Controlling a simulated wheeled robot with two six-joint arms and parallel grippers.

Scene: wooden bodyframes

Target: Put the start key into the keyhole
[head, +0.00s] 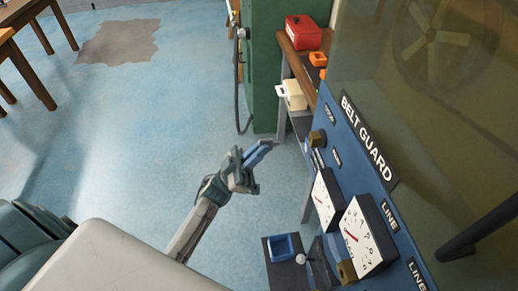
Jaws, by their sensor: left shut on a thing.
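My left gripper (243,172) is in the middle of the head view, in the air over the blue floor and left of the blue control panel (345,165). It is shut on a small bluish thing, likely the start key (260,152), which points up and right towards the panel. The fingers hide part of it, and its shape is too small to read. The gripper and the bluish thing are apart from the panel. A brass fitting (317,138) sits on the panel's left part. I cannot tell which mark on the panel is the keyhole. My right gripper is not in view.
Two dial gauges (369,237) stick out from the panel. A lever with a pale ball knob (300,259) and a blue tray (283,247) are below. A shelf with a red box (303,32) and a green cabinet (275,60) stand behind. Open floor lies left.

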